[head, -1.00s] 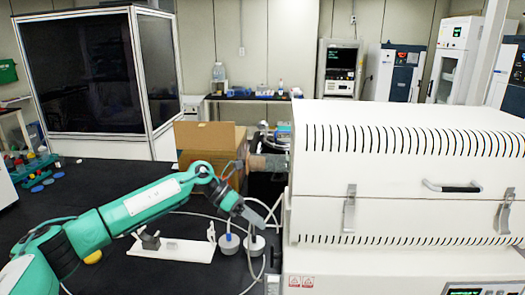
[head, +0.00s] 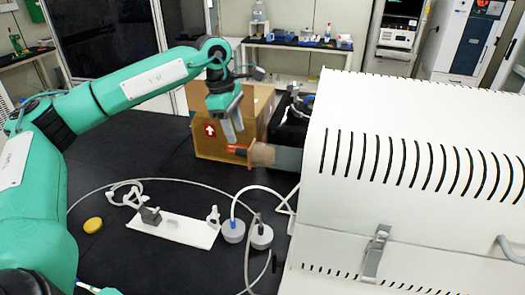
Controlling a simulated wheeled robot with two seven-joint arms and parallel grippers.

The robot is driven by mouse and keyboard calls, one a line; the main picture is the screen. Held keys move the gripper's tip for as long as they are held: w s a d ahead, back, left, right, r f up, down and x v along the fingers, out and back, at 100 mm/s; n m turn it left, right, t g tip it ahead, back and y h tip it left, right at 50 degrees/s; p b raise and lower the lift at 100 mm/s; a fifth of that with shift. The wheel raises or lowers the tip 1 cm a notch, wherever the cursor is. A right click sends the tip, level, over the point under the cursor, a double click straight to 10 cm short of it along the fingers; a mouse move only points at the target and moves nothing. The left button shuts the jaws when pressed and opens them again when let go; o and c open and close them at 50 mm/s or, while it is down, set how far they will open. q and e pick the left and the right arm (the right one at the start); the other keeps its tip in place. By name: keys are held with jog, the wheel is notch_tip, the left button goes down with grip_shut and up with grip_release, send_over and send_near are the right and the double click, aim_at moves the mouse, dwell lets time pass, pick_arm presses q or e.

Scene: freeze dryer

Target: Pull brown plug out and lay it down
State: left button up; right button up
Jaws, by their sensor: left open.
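The brown plug (head: 262,154) shows at the left end of a grey tube (head: 289,159) that sticks out of the white furnace-like machine's left side. An orange-red piece (head: 238,150) lies at the plug's outer end, partly behind my fingers. My left gripper (head: 232,136) is open and points down, close to the plug's outer end and just left of it in the picture. I cannot tell whether its fingers touch anything. My right gripper is out of view.
The white machine (head: 420,160) fills the right side. A cardboard box (head: 214,150) stands behind my gripper. A white stand plate (head: 175,229), two grey-white round pieces with cables (head: 233,232) and a yellow disc (head: 93,225) lie on the black table. Bare table lies at front left.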

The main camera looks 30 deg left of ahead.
aim_at(241, 149)
pick_arm(q)
jog(key=shift+b+x, duration=0.45)
jog(key=shift+x, duration=0.55)
jog(key=b+x, duration=0.3)
jog(key=x, duration=0.2)
jog(key=shift+w, duration=0.15)
jog(key=shift+d+f+b, duration=0.1)
jog(key=shift+f+b, duration=0.2)
jog(key=shift+f, duration=0.4)
jog(key=shift+d+f+b, duration=0.1)
jog(key=shift+f+b, duration=0.05)
jog(key=shift+b, duration=0.15)
grip_shut()
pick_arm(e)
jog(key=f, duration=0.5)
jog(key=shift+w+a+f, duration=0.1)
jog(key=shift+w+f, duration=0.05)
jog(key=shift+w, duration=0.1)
